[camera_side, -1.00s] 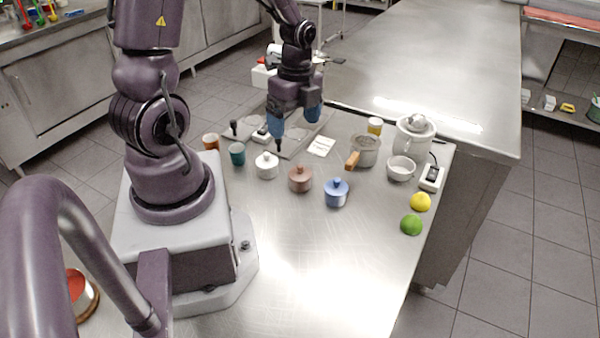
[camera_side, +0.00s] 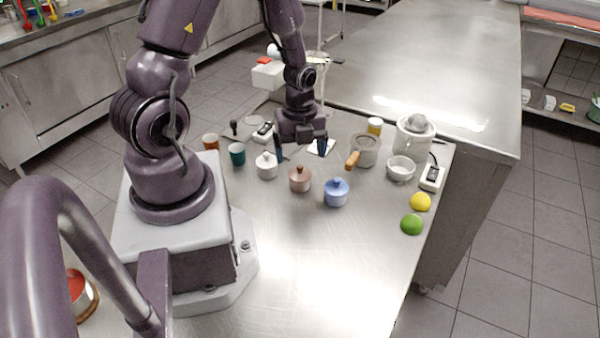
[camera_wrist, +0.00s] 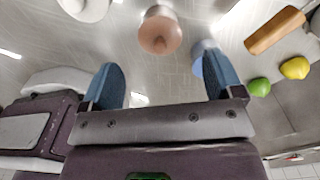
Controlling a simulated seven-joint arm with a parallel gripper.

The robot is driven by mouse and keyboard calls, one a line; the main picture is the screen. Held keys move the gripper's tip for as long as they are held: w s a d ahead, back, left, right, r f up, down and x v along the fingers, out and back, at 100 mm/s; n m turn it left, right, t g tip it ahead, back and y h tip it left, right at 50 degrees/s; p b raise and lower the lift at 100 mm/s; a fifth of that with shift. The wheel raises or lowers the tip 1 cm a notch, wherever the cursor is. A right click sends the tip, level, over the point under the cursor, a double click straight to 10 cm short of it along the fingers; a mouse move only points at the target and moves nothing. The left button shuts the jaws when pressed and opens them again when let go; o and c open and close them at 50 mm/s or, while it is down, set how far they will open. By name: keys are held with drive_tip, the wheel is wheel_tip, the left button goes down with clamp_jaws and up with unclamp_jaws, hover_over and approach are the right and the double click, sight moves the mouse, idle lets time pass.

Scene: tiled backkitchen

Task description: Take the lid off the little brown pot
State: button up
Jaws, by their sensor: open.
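The little brown pot (camera_side: 300,182) stands on the steel table between a white pot (camera_side: 266,166) and a blue pot (camera_side: 336,194). Its lid with a round knob (camera_side: 300,170) is on it. In the wrist view the brown pot (camera_wrist: 160,32) shows near the top centre, ahead of and between my fingers. My gripper (camera_side: 301,152) is open and empty, above and just behind the brown pot in the side view. Its blue fingers (camera_wrist: 164,86) are spread wide in the wrist view. The gap between the fingers and the lid is hard to judge.
A saucepan with a wooden handle (camera_side: 353,160), a white bowl (camera_side: 401,168) and a juicer (camera_side: 414,138) stand to the right. A lemon (camera_side: 420,202) and a lime (camera_side: 411,225) lie near the right edge. A teal cup (camera_side: 237,153) stands left. The table's front is clear.

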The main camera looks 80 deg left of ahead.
sight(300, 165)
wheel_tip(300, 165, down, 5)
idle(0.3)
drive_tip(key=shift+c, duration=0.2)
drive_tip(key=c, duration=1)
